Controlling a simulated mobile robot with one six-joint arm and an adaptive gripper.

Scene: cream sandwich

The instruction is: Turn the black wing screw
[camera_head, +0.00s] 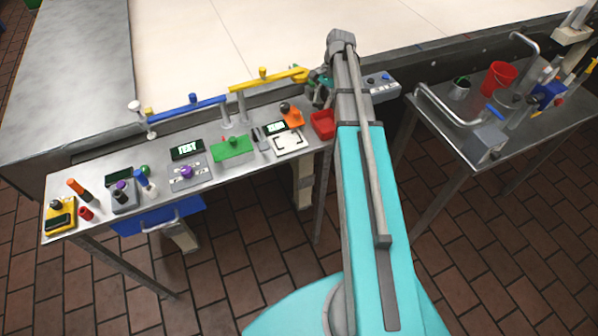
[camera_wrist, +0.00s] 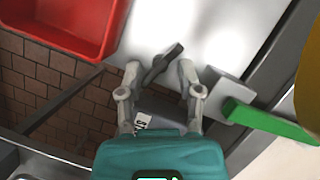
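The black wing screw (camera_wrist: 164,64) shows in the wrist view on a pale metal surface, its wing lying diagonally. My gripper (camera_wrist: 159,72) is open, with one grey finger on each side of the wing screw. A small gap seems to show between the wing and each fingertip; I cannot tell how deep the fingers reach around it. In the head view my gripper (camera_head: 318,78) is at the back of the narrow table, partly hidden by my arm. The wing screw cannot be made out there.
A red bin (camera_wrist: 68,22) lies close to the left finger; it also shows in the head view (camera_head: 322,125). A green bar (camera_wrist: 268,122) on a grey block is close on the right. Yellow (camera_head: 270,79) and blue (camera_head: 188,109) handles line the table's back edge.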

